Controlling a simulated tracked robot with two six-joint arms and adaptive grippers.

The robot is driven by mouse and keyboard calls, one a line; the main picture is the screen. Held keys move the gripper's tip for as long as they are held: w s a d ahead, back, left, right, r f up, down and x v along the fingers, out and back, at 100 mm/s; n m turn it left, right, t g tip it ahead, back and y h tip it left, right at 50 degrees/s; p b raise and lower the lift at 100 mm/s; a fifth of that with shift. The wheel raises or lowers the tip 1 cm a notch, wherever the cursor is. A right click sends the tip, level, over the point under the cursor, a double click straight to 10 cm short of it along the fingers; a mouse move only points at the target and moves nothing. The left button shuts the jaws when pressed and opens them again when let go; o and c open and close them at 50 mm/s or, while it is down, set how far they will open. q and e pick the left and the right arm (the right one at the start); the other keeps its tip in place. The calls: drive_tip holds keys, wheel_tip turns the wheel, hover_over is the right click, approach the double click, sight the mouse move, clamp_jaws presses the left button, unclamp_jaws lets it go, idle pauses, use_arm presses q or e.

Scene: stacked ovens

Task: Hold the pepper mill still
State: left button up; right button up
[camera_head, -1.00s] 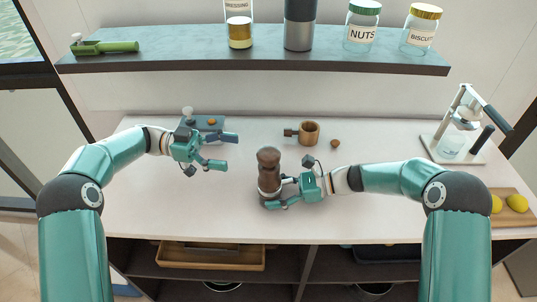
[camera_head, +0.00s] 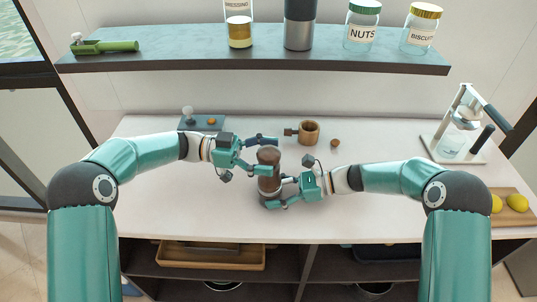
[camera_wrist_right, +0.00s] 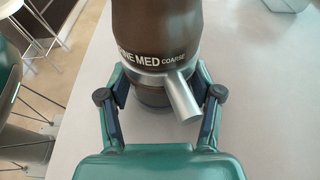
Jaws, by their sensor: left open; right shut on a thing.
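The dark brown pepper mill (camera_head: 268,185) stands upright on the white counter (camera_head: 210,215), near its middle. My right gripper (camera_head: 277,195) is shut on its lower part from the right. In the right wrist view the mill (camera_wrist_right: 153,28) shows the words "FINE MED COARSE" above a silver band with a spout, and the fingers (camera_wrist_right: 158,98) press on both sides below that. My left gripper (camera_head: 262,155) is open at the mill's top, coming from the left, with one finger behind the mill's head and one in front or beside it. Whether it touches the mill I cannot tell.
A wooden cup with a handle (camera_head: 309,132) and a small brown ball (camera_head: 335,143) lie behind the mill. A blue tray (camera_head: 218,128) is at the back left, a lever press (camera_head: 458,135) and a board with lemons (camera_head: 518,215) at the right. A shelf (camera_head: 190,62) hangs above.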

use_arm(q)
drive_tip(key=shift+c, duration=0.2)
drive_tip(key=c, duration=1.2)
drive_tip(key=shift+o, duration=0.2)
drive_tip(key=shift+g, duration=0.3)
drive_tip(key=shift+w+d+m+g+y, duration=0.1)
drive_tip(key=shift+m+g+y, duration=0.35)
drive_tip(key=shift+m+g, duration=0.7)
drive_tip(key=shift+w+m+g+y, duration=0.1)
drive_tip(key=shift+m+g+y, duration=0.35)
drive_tip(key=shift+m+g, duration=0.65)
drive_tip(key=shift+g, duration=0.55)
drive_tip(key=shift+s+y, duration=0.2)
drive_tip(key=shift+y, duration=0.1)
drive_tip(key=o, duration=1.2)
